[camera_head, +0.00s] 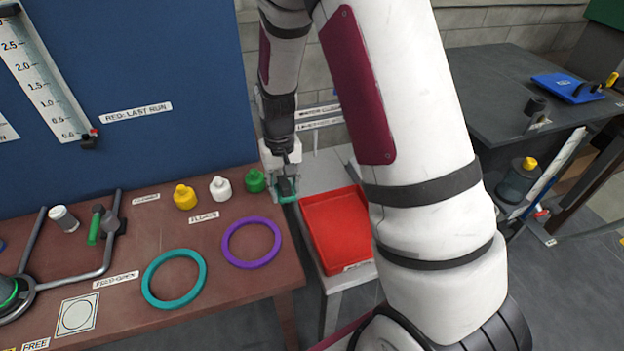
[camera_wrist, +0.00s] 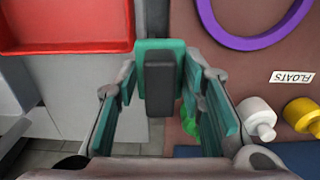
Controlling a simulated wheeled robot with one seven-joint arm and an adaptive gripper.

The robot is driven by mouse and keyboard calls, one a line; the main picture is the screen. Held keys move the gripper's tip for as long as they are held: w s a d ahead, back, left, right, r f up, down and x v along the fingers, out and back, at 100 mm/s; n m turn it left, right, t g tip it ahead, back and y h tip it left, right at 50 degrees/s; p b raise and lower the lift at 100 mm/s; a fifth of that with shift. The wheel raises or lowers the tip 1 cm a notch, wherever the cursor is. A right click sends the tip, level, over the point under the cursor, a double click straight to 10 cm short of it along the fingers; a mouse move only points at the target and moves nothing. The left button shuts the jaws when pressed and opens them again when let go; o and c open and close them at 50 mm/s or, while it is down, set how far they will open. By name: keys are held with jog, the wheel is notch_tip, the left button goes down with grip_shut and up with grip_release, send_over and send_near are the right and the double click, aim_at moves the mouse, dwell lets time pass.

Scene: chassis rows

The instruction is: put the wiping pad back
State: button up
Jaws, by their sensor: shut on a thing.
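The wiping pad appears as a teal block with a dark grey grip (camera_wrist: 159,84) between my fingertips in the wrist view. My gripper (camera_head: 285,187) is shut on it. In the head view, a teal edge of the pad (camera_head: 288,199) shows below my fingers, by the right edge of the brown table and left of the red tray. The fingers hide part of it. I cannot tell whether the pad touches any surface.
The red tray (camera_head: 340,228) stands on a pale stand right of the brown table (camera_head: 215,285). Green (camera_head: 256,181), white (camera_head: 220,188) and yellow (camera_head: 185,197) floats stand left of my gripper. Purple (camera_head: 251,243) and teal (camera_head: 174,278) rings lie nearer. A blue board (camera_head: 170,70) rises behind.

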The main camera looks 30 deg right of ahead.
jog(key=d+m, duration=0.3)
jog(key=d, duration=0.1)
jog(key=s+d+m, duration=0.1)
jog(key=d+m, duration=0.2)
jog(key=d, duration=0.1)
jog(key=s+d+m, duration=0.1)
jog(key=d+m, duration=0.2)
jog(key=d, duration=0.1)
jog(key=shift+f+b, duration=0.1)
jog(key=shift+b, duration=0.3)
jog(key=s+d+m, duration=0.4)
jog(key=d+m, duration=0.5)
jog(key=d, duration=0.1)
send_over(317, 176)
jog(key=shift+s+d+f+p, duration=0.2)
jog(key=shift+f+p, duration=0.15)
jog(key=shift+f, duration=0.4)
jog(key=shift+w+a+f, duration=0.1)
jog(key=shift+w+f, duration=0.05)
jog(key=shift+f, duration=0.75)
jog(key=shift+w+a+f, duration=0.1)
jog(key=shift+w+f, duration=0.05)
jog(key=shift+f, duration=0.7)
jog(key=shift+f, duration=0.15)
jog(key=o, duration=1.2)
